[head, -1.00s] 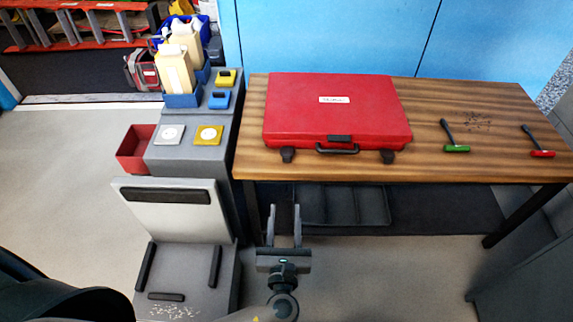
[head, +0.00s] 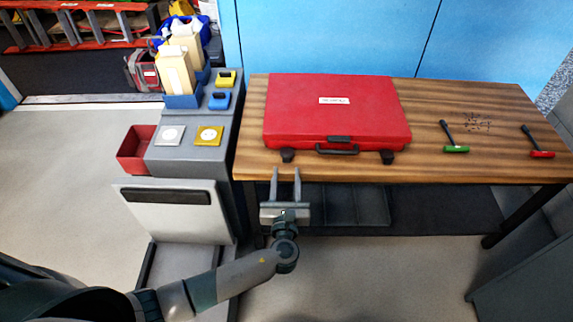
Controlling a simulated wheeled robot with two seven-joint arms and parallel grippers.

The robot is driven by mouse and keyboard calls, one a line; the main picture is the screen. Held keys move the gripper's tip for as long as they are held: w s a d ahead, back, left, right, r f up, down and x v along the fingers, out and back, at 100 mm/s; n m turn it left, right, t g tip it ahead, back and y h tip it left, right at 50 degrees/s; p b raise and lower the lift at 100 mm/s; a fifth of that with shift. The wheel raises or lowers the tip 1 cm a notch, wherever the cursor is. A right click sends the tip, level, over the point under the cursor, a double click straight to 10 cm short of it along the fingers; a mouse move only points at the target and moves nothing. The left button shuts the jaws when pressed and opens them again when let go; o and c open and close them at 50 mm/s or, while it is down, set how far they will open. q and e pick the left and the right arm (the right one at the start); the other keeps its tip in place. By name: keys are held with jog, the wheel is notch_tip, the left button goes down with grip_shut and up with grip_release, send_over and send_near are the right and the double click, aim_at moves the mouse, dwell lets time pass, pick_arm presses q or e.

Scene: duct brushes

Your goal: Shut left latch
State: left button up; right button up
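A closed red case (head: 335,112) lies on the wooden table, its handle (head: 337,149) facing me. The left latch (head: 287,155) is a small black piece at the case's front left corner. It looks swung down or out, but it is too small to be sure. A matching right latch (head: 387,157) sits at the front right. My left gripper (head: 286,172) is open and empty, its two fingers pointing at the table's front edge just below the left latch. The fingers seem apart from the latch. My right gripper is not in view.
The wooden table (head: 430,170) also holds a green-handled brush (head: 456,149), a red-handled brush (head: 541,154) and dark debris. A grey stand (head: 190,158) with a red bin (head: 135,152) and bottles is left of the table. The table's front edge is close to my gripper.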

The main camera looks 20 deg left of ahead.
aim_at(287, 159)
pick_arm(q)
jog(key=shift+x, duration=2.25)
jog(key=c, duration=0.8)
jog(key=shift+o, duration=0.2)
